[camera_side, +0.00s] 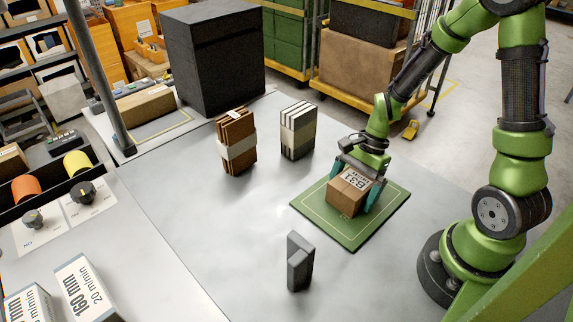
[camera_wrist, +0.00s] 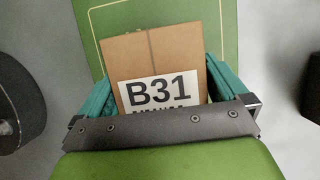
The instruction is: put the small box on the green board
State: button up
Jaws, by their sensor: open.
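The small box (camera_side: 349,192) is brown cardboard with a white label reading B31. It sits on the green board (camera_side: 382,225), which lies flat on the grey table. My gripper (camera_side: 354,184) is low over the board, with its teal fingers on either side of the box. In the wrist view the box (camera_wrist: 158,72) lies between the two fingers of my gripper (camera_wrist: 160,95), and the green board (camera_wrist: 105,22) shows behind it. The jaws are open. Whether a finger touches the box I cannot tell. The box's underside is hidden.
A strapped brown bundle (camera_side: 237,142) and a pale banded stack (camera_side: 298,131) stand behind the board to the left. A dark grey block (camera_side: 300,262) stands in front of the board. A large black box (camera_side: 214,58) stands at the back. The table left of the board is clear.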

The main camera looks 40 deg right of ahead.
aim_at(360, 185)
jog(key=v, duration=1.1)
jog(key=shift+d+r, duration=0.15)
jog(key=shift+r, duration=0.4)
jog(key=s+a+r+n+t+h, duration=0.1)
jog(key=s+a+r+n+t, duration=0.1)
jog(key=r+n, duration=0.4)
jog(key=s+a+r+n+t+h, duration=0.1)
jog(key=s+a+r+n+t, duration=0.1)
jog(key=a+r+n+t, duration=0.3)
jog(key=a+n, duration=0.1)
jog(key=n, duration=0.2)
jog(key=shift+s+r, duration=0.2)
jog(key=shift+r, duration=0.15)
